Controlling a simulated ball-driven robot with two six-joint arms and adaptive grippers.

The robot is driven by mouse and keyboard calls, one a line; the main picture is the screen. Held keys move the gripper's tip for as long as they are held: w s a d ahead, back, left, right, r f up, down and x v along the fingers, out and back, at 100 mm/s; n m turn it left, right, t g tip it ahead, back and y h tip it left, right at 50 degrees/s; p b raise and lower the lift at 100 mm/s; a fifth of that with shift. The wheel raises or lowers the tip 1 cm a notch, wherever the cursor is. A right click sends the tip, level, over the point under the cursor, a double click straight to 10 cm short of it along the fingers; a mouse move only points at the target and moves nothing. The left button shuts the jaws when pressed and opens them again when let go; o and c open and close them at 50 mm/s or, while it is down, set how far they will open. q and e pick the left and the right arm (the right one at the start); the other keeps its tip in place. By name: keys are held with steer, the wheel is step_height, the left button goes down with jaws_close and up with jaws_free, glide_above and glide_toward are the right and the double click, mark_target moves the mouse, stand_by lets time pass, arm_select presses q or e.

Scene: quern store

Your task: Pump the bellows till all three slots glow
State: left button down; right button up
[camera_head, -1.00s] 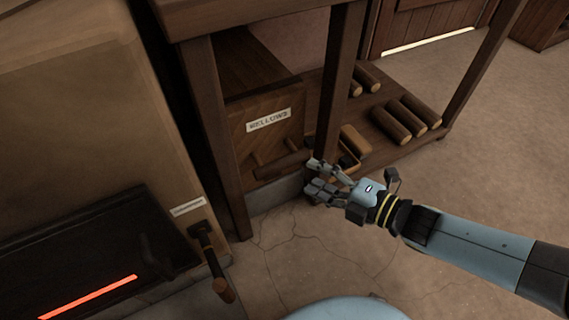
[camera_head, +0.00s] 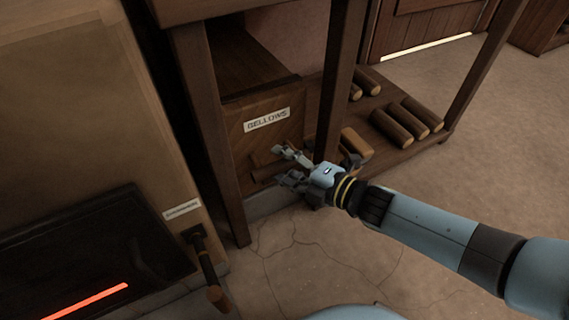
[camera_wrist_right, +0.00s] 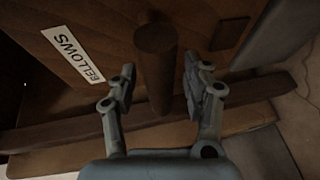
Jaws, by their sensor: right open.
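The bellows (camera_head: 235,113) is a wooden box with a white BELLOWS label, standing under a wooden bench. It fills much of the right wrist view (camera_wrist_right: 100,25). A round wooden bar (camera_wrist_right: 155,65), which looks like its handle, sticks out toward my wrist camera. My right gripper (camera_head: 281,164) is open in front of the bellows. In the right wrist view its fingers stand on either side of the bar, with gaps showing. One slot (camera_head: 88,301) glows orange-red at the lower left; I cannot make out other slots. My left gripper is not in view.
Bench legs (camera_head: 337,80) stand close to my right gripper. Several logs (camera_head: 405,122) lie on the low shelf. The floor at right is clear.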

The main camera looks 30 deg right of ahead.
jaws_close()
stand_by(0.4)
